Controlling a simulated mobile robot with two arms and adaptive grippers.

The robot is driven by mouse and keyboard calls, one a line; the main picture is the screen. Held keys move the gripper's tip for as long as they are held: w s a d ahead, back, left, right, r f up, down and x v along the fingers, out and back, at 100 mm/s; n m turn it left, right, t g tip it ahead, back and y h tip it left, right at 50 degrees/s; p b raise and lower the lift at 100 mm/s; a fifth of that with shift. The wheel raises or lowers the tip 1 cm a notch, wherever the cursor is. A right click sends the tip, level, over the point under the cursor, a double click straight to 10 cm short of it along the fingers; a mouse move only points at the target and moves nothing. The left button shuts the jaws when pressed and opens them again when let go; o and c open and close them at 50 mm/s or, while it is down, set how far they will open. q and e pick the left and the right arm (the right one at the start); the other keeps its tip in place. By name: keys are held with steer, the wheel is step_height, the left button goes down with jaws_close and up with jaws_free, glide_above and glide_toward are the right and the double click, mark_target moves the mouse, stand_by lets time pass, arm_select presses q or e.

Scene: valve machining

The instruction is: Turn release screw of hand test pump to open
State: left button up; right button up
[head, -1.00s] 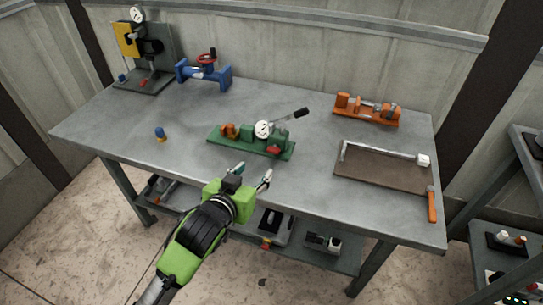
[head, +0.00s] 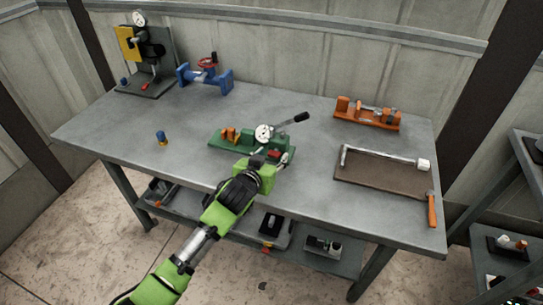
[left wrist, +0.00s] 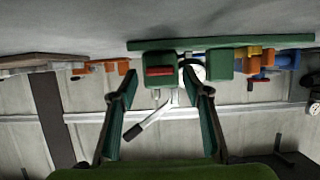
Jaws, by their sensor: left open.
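The hand test pump (head: 225,145) is a green unit on a green base plate on the workbench, with a round white gauge (head: 264,132) and a black-tipped lever (head: 293,120). Its red release screw (head: 274,153) is at the front right, partly hidden by my left gripper (head: 275,158). In the left wrist view, which shows the scene upside down, the red screw (left wrist: 160,71) is on a green block between the fingertips of my open left gripper (left wrist: 160,82). I cannot tell whether the fingers touch it. My right gripper is not in view.
An orange fixture (head: 367,115), a brown tray (head: 375,172) and an orange-handled hammer (head: 431,208) are on the right of the bench. A blue valve (head: 205,77) and a gauge stand (head: 147,66) are at the back left. The bench's front left is mostly clear.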

arm_select(q)
steer(key=shift+w+d+f, duration=0.1)
steer(key=shift+w, duration=0.1)
steer(key=c, duration=0.9)
steer(key=shift+c, duration=0.9)
